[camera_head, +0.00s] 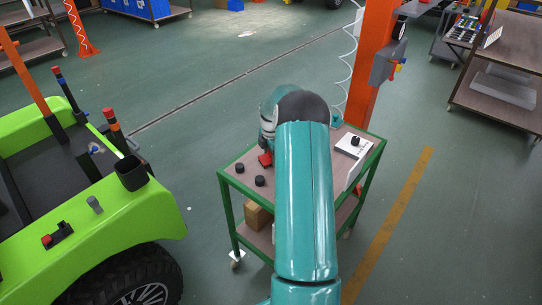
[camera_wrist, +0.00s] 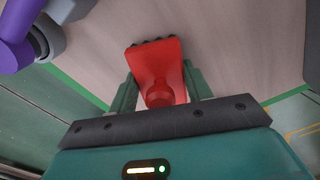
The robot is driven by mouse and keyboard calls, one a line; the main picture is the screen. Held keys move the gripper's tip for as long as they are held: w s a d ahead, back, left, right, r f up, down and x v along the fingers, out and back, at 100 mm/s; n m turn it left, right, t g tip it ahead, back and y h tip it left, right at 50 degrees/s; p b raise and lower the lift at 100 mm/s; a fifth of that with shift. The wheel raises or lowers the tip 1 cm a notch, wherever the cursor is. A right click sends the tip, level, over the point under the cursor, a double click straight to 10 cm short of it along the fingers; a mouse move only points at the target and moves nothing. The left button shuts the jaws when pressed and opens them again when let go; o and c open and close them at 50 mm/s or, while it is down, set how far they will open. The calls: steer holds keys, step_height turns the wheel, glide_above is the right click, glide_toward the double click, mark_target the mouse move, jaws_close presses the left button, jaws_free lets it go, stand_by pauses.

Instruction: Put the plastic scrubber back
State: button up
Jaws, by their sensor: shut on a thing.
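The red plastic scrubber (camera_wrist: 165,62) sits between the two green fingers of my gripper (camera_wrist: 160,90) in the wrist view, with a dark edge at its far end. My gripper is shut on it, over the cart's brown top. In the head view a bit of the red scrubber (camera_head: 265,160) shows above the far-left part of the green-framed cart (camera_head: 281,172); my arm hides most of the gripper. I cannot tell whether the scrubber touches the top.
Two black round pieces (camera_head: 239,168) (camera_head: 260,181) and a white board with a black knob (camera_head: 354,142) are on the cart. A purple and grey object (camera_wrist: 22,35) is at the wrist view's upper left. A green vehicle (camera_head: 150,205) stands left, an orange post (camera_head: 370,70) behind.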

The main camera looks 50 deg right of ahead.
steer(key=o, duration=1.2)
steer(key=shift+f, duration=0.1)
step_height(320, 180, up, 12)
steer(key=shift+r, duration=0.2)
steer(key=s+a+r+m+t+h, duration=0.1)
steer(key=a+r+m, duration=0.2)
steer(key=a+r, duration=0.7)
steer(key=s+a+r+m+t+h, duration=0.1)
steer(key=s+a+r+m, duration=0.15)
steer(key=a+r, duration=0.8)
steer(key=s+a+f+m+t+y, duration=0.2)
steer(key=s+a+m, duration=0.7)
steer(key=s+a, duration=1)
steer(key=shift+s+a+f+t, duration=0.35)
steer(key=shift+a+f+t, duration=0.35)
steer(key=shift+a, duration=1.5)
